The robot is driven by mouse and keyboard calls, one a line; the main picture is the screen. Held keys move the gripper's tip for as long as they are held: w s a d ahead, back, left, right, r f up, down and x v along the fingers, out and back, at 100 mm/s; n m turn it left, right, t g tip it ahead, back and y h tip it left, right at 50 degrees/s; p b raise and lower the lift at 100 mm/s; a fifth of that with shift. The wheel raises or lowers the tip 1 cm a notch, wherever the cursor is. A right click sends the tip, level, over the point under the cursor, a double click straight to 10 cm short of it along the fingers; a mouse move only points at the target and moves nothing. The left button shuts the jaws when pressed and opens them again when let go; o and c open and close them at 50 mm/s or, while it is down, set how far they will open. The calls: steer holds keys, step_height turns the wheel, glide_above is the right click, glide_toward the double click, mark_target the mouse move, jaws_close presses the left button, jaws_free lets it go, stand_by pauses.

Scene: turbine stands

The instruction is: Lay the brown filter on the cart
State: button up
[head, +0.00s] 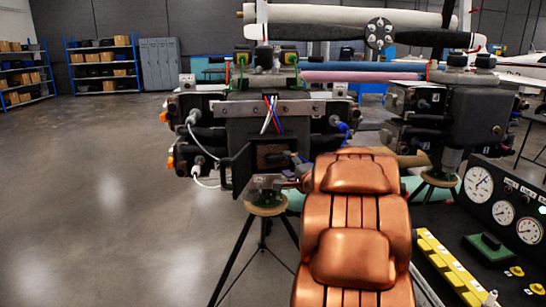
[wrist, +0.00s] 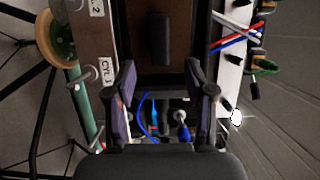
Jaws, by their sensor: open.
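The brown filter (wrist: 181,40) has a black bar handle down its middle and fills the top centre of the wrist view. In the head view its brown face (head: 268,151) shows in the dark open housing of the middle stand, partly hidden by my gripper (head: 291,168). In the wrist view my gripper (wrist: 166,88) is open, with its two fingers wide apart and nothing between them. The handle lies ahead of the fingers, in line with the gap. The dark surface at the lower right of the head view may be the cart (head: 431,213); I cannot tell for certain.
A gauge panel (head: 504,207), a yellow strip (head: 452,268) and a green block (head: 487,247) are at the lower right. A second stand (head: 465,115) is right of the middle one. Cables (head: 205,150) hang beside the housing. The left floor is clear.

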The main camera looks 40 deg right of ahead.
mark_target(281, 159)
steer(key=shift+x, duration=2.6)
steer(key=shift+c, duration=0.3)
jaws_close()
